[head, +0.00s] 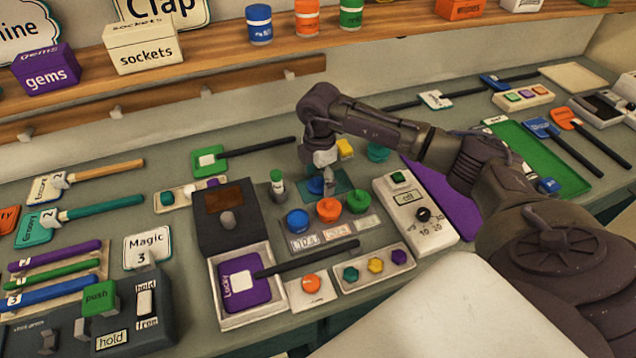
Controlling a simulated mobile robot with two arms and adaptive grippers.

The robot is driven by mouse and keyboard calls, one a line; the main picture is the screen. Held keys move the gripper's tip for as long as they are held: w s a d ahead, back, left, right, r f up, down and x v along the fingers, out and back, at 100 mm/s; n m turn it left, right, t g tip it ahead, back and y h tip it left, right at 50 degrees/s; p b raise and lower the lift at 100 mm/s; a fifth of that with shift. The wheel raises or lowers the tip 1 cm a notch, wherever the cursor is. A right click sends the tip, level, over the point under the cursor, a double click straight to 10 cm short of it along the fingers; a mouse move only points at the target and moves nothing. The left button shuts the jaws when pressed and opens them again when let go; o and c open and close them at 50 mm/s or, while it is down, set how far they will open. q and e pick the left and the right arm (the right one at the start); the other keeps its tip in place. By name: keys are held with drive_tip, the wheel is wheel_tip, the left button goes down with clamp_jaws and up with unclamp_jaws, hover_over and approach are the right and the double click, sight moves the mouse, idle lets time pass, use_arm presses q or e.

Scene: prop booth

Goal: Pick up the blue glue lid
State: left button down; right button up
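A blue round lid (298,221) sits at the left of a row of three coloured round pieces, with small labels in front of them. I cannot tell from the small print which one is the glue lid. My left gripper is not in view.
Orange (329,208) and green (358,201) round pieces stand close by. A green-capped bottle (277,186) and a dark box (226,212) are to the left. A white dial panel (413,207) is to the right. A wooden shelf (215,53) crosses the back.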

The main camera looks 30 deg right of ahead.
drive_tip(key=c, duration=0.6)
drive_tip(key=shift+o, duration=0.2)
drive_tip(key=shift+r, duration=0.15)
